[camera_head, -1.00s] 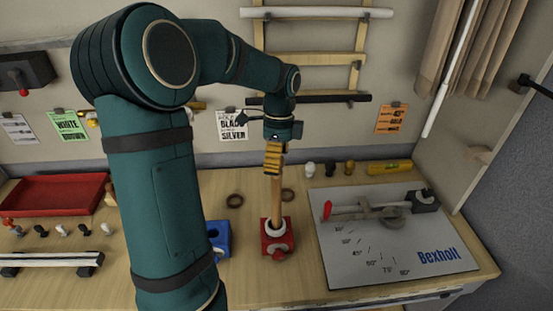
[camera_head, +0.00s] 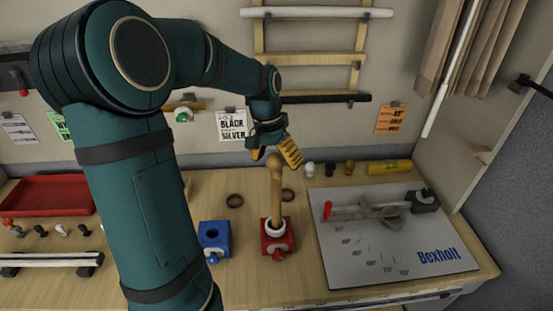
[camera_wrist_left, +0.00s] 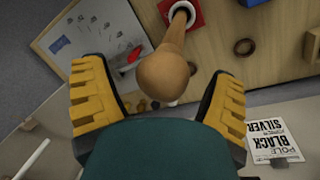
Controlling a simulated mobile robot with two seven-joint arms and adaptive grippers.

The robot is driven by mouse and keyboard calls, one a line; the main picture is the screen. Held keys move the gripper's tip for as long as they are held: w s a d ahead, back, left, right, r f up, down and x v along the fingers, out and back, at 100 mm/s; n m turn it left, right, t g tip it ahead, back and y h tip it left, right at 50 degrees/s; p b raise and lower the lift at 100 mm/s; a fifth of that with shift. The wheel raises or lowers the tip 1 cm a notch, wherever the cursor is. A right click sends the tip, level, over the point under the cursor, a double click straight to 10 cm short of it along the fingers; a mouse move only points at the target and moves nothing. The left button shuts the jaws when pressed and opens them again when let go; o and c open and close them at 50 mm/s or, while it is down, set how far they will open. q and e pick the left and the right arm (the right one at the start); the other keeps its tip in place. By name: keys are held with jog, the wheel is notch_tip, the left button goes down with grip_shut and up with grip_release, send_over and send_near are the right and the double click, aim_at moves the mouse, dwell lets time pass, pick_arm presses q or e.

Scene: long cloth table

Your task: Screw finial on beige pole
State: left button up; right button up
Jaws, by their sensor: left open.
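A beige wooden pole (camera_head: 276,197) stands upright in the red holder (camera_head: 278,236) on the table. A rounded wooden finial (camera_head: 275,162) is at its top end. My left gripper (camera_head: 275,155) is open just above and behind the finial. In the left wrist view, the finial (camera_wrist_left: 163,76) lies ahead of and between the spread yellow fingers, apart from both. Whether the finial is fully seated on the pole cannot be told. My right gripper is not in view.
A blue holder (camera_head: 214,238) stands left of the red one. Several finials, one black (camera_head: 330,168), stand at the back right. A grey Bexholt board (camera_head: 355,262) fills the right side. A red tray (camera_head: 50,196) is at the left.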

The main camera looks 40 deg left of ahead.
pick_arm(q)
jog(key=c, duration=1.2)
jog(key=m+g, duration=0.1)
jog(key=m, duration=0.7)
jog(key=m+g, duration=0.1)
jog(key=m, duration=0.2)
jog(key=shift+y, duration=0.3)
jog(key=o, duration=1.2)
jog(key=shift+r, duration=4)
